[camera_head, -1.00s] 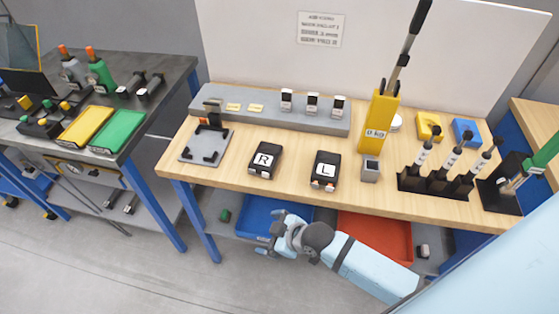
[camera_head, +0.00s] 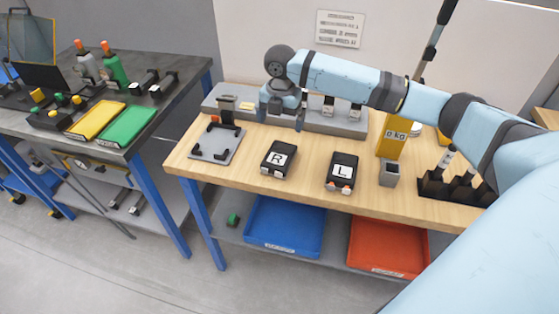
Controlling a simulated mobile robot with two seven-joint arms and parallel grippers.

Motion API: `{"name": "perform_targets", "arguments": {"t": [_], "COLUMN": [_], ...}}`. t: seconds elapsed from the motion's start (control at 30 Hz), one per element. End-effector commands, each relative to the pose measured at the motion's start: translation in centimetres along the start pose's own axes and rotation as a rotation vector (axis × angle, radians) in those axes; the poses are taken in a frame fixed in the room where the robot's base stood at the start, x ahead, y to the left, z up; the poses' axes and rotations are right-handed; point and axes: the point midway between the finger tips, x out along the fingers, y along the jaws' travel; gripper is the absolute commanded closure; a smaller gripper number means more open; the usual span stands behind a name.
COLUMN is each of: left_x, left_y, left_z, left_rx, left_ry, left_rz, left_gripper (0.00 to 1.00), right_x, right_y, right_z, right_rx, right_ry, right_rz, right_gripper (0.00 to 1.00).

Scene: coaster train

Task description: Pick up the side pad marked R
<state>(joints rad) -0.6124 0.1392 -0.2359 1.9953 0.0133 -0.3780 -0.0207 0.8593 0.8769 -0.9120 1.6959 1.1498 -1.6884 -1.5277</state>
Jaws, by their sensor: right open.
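The side pad marked R (camera_head: 278,160) is a black block with a white letter label. It lies flat on the wooden bench, right of a grey plate with black clips. The side pad marked L (camera_head: 341,173) lies to its right. My right gripper (camera_head: 282,114) points down, open and empty. In the picture it is just beyond the R pad and in front of the grey raised shelf. It appears to be above the bench and apart from the pad; its exact height is unclear. My left gripper is not in view.
The grey plate fixture (camera_head: 216,144) stands at the bench's left. A grey cup (camera_head: 389,174) and yellow 0 kg post (camera_head: 391,136) are right of the pads. Blue (camera_head: 285,227) and red (camera_head: 388,247) bins sit below. My right arm covers part of the grey shelf (camera_head: 350,122).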

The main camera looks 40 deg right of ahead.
Motion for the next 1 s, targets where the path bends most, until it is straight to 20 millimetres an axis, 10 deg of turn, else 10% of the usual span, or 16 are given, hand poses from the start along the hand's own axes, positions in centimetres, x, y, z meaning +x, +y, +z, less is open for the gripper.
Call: {"name": "perform_targets", "arguments": {"t": [1.0], "left_x": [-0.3], "left_y": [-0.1], "left_z": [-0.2], "left_rx": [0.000], "left_ry": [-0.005], "left_rz": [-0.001], "left_gripper": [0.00], "right_x": [13.2], "right_y": [0.1], "right_z": [-0.3], "right_rx": [-0.002], "right_ry": [0.000], "right_rz": [-0.003], "right_gripper": [0.00]}}
